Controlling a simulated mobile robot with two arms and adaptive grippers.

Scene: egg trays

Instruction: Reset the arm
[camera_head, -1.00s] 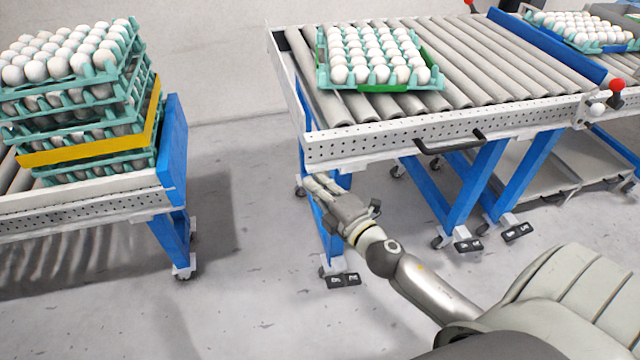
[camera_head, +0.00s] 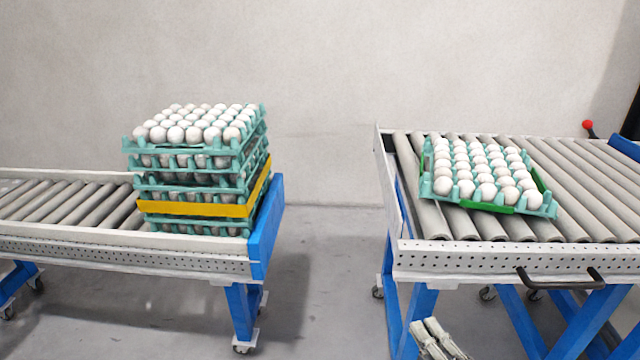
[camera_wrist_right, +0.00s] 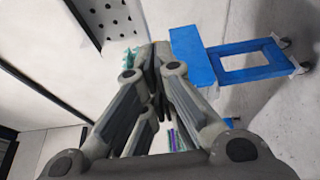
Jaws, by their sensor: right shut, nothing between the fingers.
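My right gripper (camera_head: 436,338) shows at the bottom edge of the head view, in front of the right conveyor's blue legs. Its fingers are together with nothing held. In the right wrist view the gripper (camera_wrist_right: 155,75) points away with its fingers closed, and blue frame parts (camera_wrist_right: 240,60) lie beyond it. Most of the right arm is out of the head view. My left gripper is not in view.
A stack of teal egg trays (camera_head: 190,190) with a yellow band (camera_head: 195,209) stands on the left roller conveyor (camera_head: 120,255). One egg tray (camera_head: 470,205) sits on the right conveyor (camera_head: 440,262). Open floor (camera_head: 320,270) lies between them.

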